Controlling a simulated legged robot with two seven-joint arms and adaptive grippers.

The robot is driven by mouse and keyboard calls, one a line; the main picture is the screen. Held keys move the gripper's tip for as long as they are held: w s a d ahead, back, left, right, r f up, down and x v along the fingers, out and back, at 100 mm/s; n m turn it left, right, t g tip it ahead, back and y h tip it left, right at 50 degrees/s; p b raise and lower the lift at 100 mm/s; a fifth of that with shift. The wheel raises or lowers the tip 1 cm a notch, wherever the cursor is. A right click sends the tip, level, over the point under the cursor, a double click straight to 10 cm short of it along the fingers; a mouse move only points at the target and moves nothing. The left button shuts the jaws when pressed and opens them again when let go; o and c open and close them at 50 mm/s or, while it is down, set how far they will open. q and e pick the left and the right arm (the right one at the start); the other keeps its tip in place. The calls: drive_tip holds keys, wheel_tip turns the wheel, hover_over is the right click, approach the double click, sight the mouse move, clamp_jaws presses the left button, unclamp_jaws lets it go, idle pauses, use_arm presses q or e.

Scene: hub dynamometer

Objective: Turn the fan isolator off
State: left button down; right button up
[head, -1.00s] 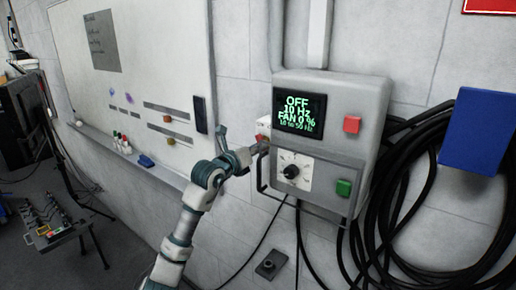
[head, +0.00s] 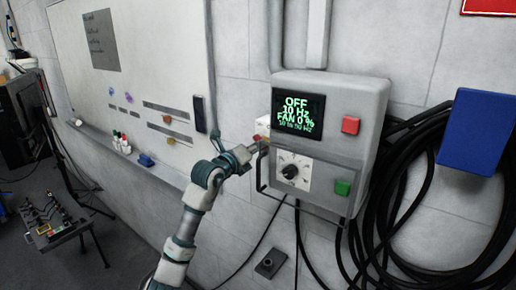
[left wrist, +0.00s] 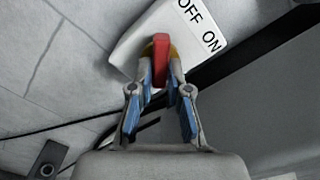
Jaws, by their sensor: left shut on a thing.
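The fan isolator (left wrist: 135,42) is a pale box on the wall with "OFF" and "ON" printed on its face. In the head view the isolator (head: 263,124) shows at the left side of the grey control box, partly hidden by my arm. Its red handle (left wrist: 161,58) stands between my fingers in the left wrist view, with some yellow behind it. My left gripper (left wrist: 160,78) is shut on the red handle. In the head view my left gripper (head: 256,147) is small and hard to make out. My right gripper is not in view.
The grey control box (head: 330,148) has a screen reading OFF, 10 Hz, FAN 0 %, a black dial, a red button and a green button. Black cables (head: 405,215) hang at the right. A whiteboard (head: 150,70) is at the left.

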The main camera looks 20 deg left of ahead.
use_arm(q)
drive_tip(key=shift+a+r, duration=0.15)
drive_tip(key=shift+r, duration=0.1)
drive_tip(key=c, duration=1.3)
unclamp_jaws()
drive_tip(key=shift+o, duration=0.9)
drive_tip(key=shift+a+f, duration=0.1)
drive_tip(key=shift+f, duration=0.1)
drive_tip(key=v, duration=1.2)
drive_tip(key=shift+w, duration=0.1)
drive_tip(key=shift+f, duration=0.1)
